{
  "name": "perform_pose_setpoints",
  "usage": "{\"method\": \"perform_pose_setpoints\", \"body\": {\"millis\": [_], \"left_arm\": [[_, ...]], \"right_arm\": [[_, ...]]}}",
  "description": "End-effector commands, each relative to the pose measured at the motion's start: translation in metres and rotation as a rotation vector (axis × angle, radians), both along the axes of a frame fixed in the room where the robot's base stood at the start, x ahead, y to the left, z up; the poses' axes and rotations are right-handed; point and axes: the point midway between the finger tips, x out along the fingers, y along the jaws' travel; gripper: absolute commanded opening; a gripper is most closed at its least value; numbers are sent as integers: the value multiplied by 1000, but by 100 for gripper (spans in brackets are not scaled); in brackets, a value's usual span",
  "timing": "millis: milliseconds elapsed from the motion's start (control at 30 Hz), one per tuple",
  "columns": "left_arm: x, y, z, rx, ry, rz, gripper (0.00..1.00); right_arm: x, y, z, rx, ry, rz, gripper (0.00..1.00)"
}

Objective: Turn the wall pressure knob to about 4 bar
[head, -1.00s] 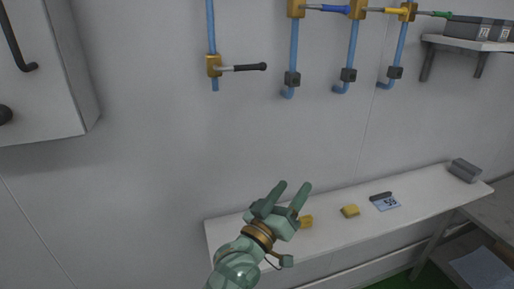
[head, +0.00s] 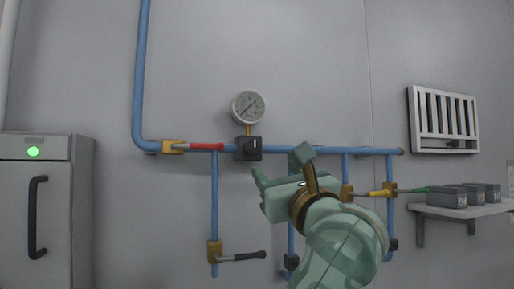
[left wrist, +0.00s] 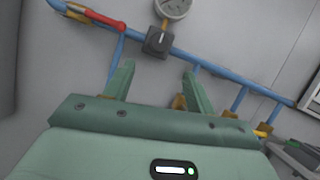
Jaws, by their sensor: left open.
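The pressure knob (head: 248,148) is a black square block with a round knob on the blue wall pipe, just under a round white gauge (head: 248,107). The gauge's numbers are too small to read. My left gripper (head: 279,167) is open and empty, right of and slightly below the knob in the head view. In the left wrist view the knob (left wrist: 157,42) lies beyond the gap between the two fingers (left wrist: 154,85), apart from them. The gauge (left wrist: 173,7) is partly cut off at the top there. My right gripper is not in view.
A red-handled valve (head: 200,146) sits left of the knob on the same pipe. A black-handled valve (head: 238,257) is below. Yellow (head: 378,194) and green (head: 412,189) handles are at right. A cabinet (head: 40,215) stands left; a shelf (head: 470,211) holds grey boxes.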

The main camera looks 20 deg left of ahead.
Motion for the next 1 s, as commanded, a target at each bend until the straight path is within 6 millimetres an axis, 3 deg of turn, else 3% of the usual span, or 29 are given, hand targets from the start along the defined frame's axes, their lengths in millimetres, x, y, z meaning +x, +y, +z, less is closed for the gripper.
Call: {"method": "perform_pose_setpoints", "body": {"millis": [100,400,600,867,900,1000], "left_arm": [[23,20,18,5,-1,9,56],[71,55,40,3,0,7,56],[84,64,44,1,0,4,56],[86,65,44,0,0,2,56],[86,65,44,1,0,3,53],[86,65,44,1,0,3,25]], "right_arm": [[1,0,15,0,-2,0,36],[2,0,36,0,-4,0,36],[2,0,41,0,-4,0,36],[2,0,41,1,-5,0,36],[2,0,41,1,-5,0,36],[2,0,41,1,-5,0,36]]}}
